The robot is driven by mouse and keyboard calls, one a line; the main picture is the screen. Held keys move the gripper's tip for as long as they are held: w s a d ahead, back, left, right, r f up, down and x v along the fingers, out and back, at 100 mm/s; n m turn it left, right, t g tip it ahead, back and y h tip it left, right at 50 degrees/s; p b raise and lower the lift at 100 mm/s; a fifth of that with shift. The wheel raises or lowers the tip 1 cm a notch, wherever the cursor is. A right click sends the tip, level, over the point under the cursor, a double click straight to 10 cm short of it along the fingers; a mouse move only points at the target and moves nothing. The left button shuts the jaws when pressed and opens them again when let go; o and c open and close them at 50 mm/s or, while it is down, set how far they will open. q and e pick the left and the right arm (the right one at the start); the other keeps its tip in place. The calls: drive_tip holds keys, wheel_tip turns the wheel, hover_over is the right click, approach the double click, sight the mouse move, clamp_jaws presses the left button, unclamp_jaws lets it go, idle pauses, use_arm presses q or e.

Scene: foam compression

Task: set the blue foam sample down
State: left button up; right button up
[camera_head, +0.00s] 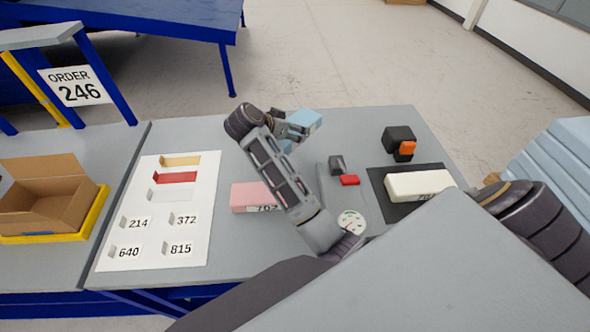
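The blue foam sample (306,118) is a light blue block near the back edge of the table. My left gripper (297,130) is at the block and appears shut on it, partly covering it. Whether the block touches the table is hard to tell. A pink foam block (246,196) with a number label lies on the table, partly behind my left arm. A white foam block (420,185) lies on a black mat (398,213) at the right. My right arm shows at the right edge, but its gripper is not visible.
A white sheet (148,250) with coloured strips and number labels lies at the left. An open cardboard box (48,205) stands in a yellow tray.

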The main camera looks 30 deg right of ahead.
drive_tip(key=shift+f, duration=0.1)
idle(0.4)
hover_over(292, 159)
drive_tip(key=shift+f, duration=3.1)
drive_tip(key=shift+f, duration=0.1)
drive_tip(key=shift+f, duration=1.75)
drive_tip(key=shift+f+p, duration=0.1)
drive_tip(key=shift+p, duration=0.25)
drive_tip(key=o, duration=0.8)
drive_tip(key=shift+o, duration=0.2)
drive_tip(key=shift+b+v, duration=0.4)
drive_tip(key=shift+v, duration=3.45)
